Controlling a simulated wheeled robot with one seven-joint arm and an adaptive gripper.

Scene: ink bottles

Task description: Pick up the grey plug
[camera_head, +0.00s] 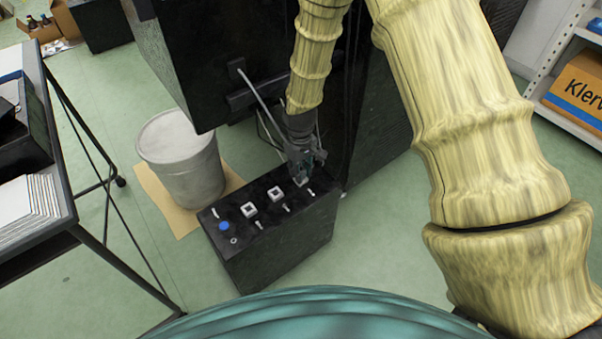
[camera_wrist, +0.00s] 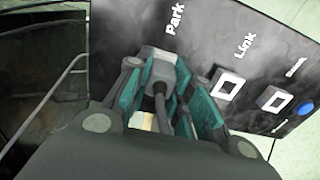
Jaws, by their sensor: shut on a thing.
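My gripper (camera_head: 307,167) is over the far right end of a black box (camera_head: 265,245) with sockets on its top. In the wrist view, its teal-padded fingers (camera_wrist: 158,92) are shut on the grey plug (camera_wrist: 159,68), beside the label "Park". A dark cable runs from the plug back between the fingers. I cannot tell whether the plug is seated in the box or just above it. In the head view the gripper mostly hides the plug.
Two white square sockets (camera_head: 249,209) (camera_head: 276,194) and a blue button (camera_head: 224,226) lie along the box top. A grey bin (camera_head: 180,160) stands left of the box. A black cabinet is behind, with a pale cable (camera_head: 258,98) hanging from it.

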